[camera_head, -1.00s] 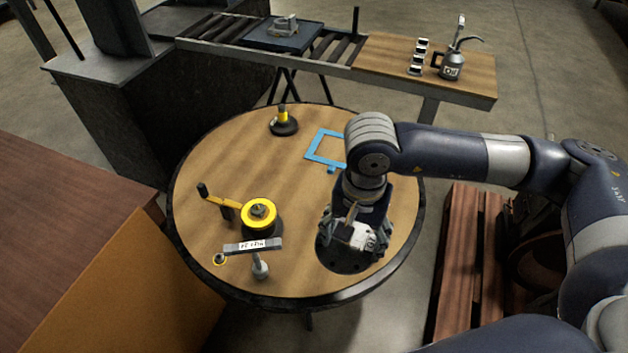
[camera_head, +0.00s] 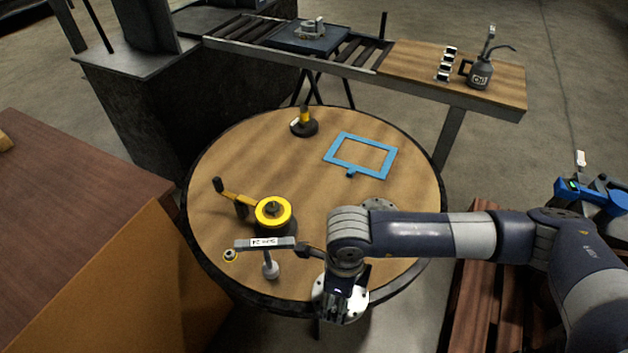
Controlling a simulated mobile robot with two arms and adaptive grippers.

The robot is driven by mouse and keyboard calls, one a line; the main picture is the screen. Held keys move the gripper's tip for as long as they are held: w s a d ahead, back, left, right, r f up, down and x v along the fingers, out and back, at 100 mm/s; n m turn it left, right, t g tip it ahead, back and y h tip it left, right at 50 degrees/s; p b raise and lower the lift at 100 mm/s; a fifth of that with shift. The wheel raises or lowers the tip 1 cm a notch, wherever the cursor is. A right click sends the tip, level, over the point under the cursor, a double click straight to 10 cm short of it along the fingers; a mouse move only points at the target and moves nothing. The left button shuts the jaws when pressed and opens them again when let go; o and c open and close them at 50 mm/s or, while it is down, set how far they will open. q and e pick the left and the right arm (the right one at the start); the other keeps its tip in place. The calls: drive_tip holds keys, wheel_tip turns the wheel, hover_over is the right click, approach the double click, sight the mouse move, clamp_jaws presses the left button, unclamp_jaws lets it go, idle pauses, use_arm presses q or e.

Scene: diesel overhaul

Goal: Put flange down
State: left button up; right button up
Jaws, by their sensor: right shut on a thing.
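My right gripper (camera_head: 340,306) is low in the head view, at the front edge of the round wooden table (camera_head: 225,165), pointing down. It is shut on a pale round part, which I take to be the flange (camera_head: 320,302). The gripper covers most of it, and I cannot tell whether it touches the table. A grey disc with holes (camera_head: 379,203) lies on the table behind my right forearm, which hides its near part. My left gripper is not in view.
On the table are a blue square frame (camera_head: 338,145), a yellow-topped tool with a crank (camera_head: 273,211), a dark-based yellow post (camera_head: 304,126) and a labelled bar on a stand (camera_head: 265,243). An oil can (camera_head: 480,73) stands on the back bench. Bare wood shows left of the frame.

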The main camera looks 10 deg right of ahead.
drive_tip(key=shift+s+a+f+m, duration=0.15)
drive_tip(key=shift+a+f+m, duration=0.2)
drive_tip(key=shift+f+m, duration=0.25)
drive_tip(key=shift+f, duration=0.1)
drive_tip(key=w+d+p, duration=0.1)
drive_tip(key=w, duration=0.4)
drive_tip(key=w+d+f+p, duration=0.1)
drive_tip(key=w+d, duration=0.1)
drive_tip(key=w, duration=0.3)
drive_tip(key=w+d+p, duration=0.1)
drive_tip(key=w+d, duration=0.1)
drive_tip(key=w, duration=0.3)
drive_tip(key=shift+d+f, duration=0.2)
drive_tip(key=shift+f, duration=0.05)
drive_tip(key=shift+f+p, duration=0.8)
drive_tip(key=shift+f, duration=0.95)
drive_tip(key=shift+f, duration=0.25)
drive_tip(key=o, duration=1.5)
